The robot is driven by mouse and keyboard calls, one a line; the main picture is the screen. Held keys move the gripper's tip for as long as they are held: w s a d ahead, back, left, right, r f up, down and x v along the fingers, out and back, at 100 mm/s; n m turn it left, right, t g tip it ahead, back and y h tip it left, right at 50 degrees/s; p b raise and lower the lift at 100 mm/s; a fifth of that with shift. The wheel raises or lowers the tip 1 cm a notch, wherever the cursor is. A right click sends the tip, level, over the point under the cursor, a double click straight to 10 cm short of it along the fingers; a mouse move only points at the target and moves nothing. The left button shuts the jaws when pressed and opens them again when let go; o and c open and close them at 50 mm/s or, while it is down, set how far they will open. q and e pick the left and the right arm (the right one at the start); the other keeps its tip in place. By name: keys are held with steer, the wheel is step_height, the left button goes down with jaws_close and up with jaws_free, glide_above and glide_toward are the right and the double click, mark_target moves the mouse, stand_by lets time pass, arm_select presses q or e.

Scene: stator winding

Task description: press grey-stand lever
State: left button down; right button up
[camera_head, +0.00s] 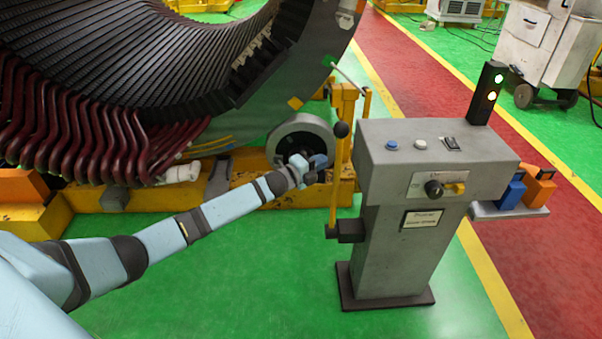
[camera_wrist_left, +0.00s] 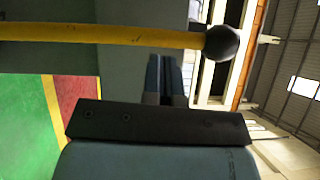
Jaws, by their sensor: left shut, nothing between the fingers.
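The grey stand (camera_head: 388,215) stands upright on a dark base plate on the green floor. Its lever (camera_head: 335,180) is a yellow bar on the stand's left side, upright, with a black ball knob (camera_head: 341,130) on top. In the left wrist view the lever (camera_wrist_left: 110,36) runs across the upper part, with its knob (camera_wrist_left: 222,43) at the right end. My left gripper (camera_head: 320,163) is just left of the lever, below knob height. Its fingers (camera_wrist_left: 162,62) are shut and empty, pointing toward the bar near the knob. Whether they touch it I cannot tell. My right gripper is not in view.
The stand's top has a blue button (camera_head: 392,145), a white button (camera_head: 421,144) and a signal light (camera_head: 487,92). A large stator (camera_head: 170,70) with dark red coils and a yellow base fills the left and back. Green floor is open in front.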

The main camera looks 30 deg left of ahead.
arm_select(q)
steer(key=d+v, duration=0.1)
steer(key=v, duration=0.9)
steer(key=shift+s+p, duration=0.15)
steer(key=shift+p, duration=0.3)
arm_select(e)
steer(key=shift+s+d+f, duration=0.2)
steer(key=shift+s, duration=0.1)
arm_select(q)
steer(key=shift+f, duration=0.1)
